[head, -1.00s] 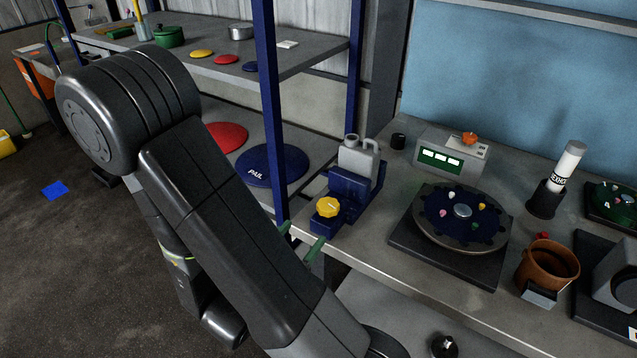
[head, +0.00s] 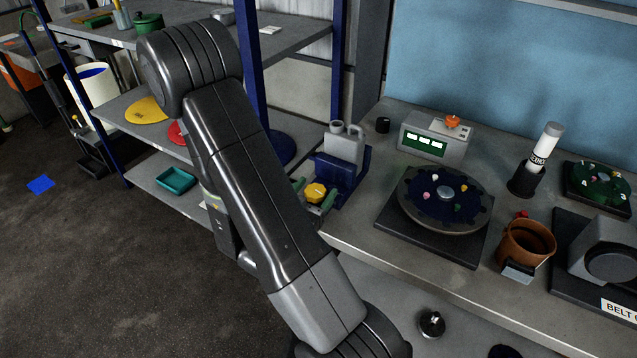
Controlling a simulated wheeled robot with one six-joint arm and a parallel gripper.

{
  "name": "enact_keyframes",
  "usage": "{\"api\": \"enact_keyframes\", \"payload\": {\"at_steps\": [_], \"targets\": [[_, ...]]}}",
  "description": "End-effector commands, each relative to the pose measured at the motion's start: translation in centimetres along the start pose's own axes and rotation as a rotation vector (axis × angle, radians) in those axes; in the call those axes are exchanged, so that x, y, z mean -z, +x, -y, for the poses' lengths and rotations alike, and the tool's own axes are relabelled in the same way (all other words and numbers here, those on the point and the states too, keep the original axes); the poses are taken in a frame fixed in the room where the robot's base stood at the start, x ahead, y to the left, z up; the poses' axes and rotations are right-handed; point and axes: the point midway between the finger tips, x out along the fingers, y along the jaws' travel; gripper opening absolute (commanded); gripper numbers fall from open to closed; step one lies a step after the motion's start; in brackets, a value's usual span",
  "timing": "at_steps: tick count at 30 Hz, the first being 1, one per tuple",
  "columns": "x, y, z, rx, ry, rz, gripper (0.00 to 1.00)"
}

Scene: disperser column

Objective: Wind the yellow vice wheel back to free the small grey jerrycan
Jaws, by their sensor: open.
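The small grey jerrycan (head: 343,147) stands upright in the blue vice (head: 350,178) at the left end of the grey workbench. The yellow vice wheel (head: 315,192) is on the vice's front side, facing me. My gripper (head: 316,197) has green fingers and is open at the wheel, with a finger on either side of it. I cannot tell whether the fingers touch the wheel. My arm hides most of the gripper body.
Right of the vice are a dark turntable (head: 447,197) with coloured pegs, a grey box with green displays (head: 433,138) and a brown pot (head: 526,243). A blue-posted shelf (head: 252,80) stands close behind my arm. Floor at left is mostly clear.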

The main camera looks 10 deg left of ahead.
Motion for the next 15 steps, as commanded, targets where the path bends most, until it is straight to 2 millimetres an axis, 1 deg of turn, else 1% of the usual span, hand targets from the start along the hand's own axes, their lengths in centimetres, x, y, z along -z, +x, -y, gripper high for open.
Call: {"api": "enact_keyframes", "payload": {"at_steps": [3,6,15], "targets": [[0.1,1.2,-0.1,-0.002,-0.001,0.001,0.67],[0.0,1.9,0.0,-0.002,-0.001,0.001,0.67],[0.0,2.3,0.0,0.001,-0.001,0.001,0.67]]}}
